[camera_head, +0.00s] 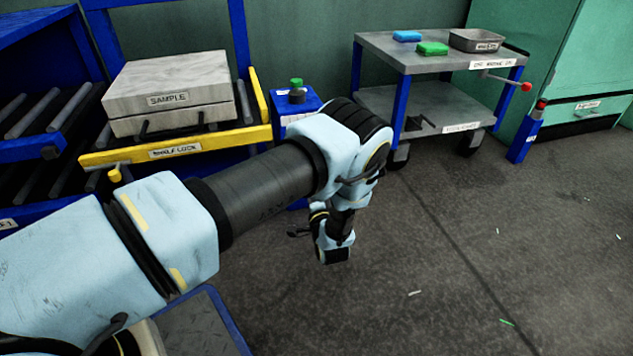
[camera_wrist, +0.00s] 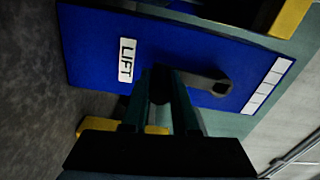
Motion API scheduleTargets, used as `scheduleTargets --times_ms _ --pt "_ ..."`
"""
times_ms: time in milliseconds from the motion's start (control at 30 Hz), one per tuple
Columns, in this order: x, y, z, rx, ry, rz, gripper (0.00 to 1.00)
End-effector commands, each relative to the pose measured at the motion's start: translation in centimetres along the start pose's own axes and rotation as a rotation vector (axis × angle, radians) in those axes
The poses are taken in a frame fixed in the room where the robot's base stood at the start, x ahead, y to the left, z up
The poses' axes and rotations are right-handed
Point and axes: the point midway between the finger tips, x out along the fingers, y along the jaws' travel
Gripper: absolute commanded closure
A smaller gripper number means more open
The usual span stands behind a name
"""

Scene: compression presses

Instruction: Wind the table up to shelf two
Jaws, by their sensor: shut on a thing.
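The blue panel marked LIFT (camera_wrist: 90,50) fills much of the wrist view, with a grey crank arm (camera_wrist: 205,84) across its face. My gripper (camera_wrist: 160,82) is shut on the dark crank knob, which shows only partly between its fingers. In the head view my gripper (camera_head: 335,252) hangs low over the floor, and the crank is hidden by my arm. The table with the yellow front bar (camera_head: 215,143) stands at the left and carries a pale box marked SAMPLE (camera_head: 168,80). A white segmented strip (camera_wrist: 268,86) runs along the panel's edge.
A blue post with a green-topped knob (camera_head: 297,90) stands right of the table. A grey cart (camera_head: 378,45) with blue and green blocks and a metal tray is at the back. Blue roller racks (camera_head: 40,145) are at the left. The floor (camera_head: 500,240) at the right is open.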

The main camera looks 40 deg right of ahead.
Motion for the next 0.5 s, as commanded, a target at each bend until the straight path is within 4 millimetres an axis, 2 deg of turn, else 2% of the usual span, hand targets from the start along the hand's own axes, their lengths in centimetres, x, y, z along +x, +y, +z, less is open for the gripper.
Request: scheduleTargets --times_ms 33,500 --pt "-0.1 -0.1 1.0 0.053 -0.008 0.005 1.0" --pt "-0.1 -2.0 4.8 0.498 -0.008 0.005 1.0"
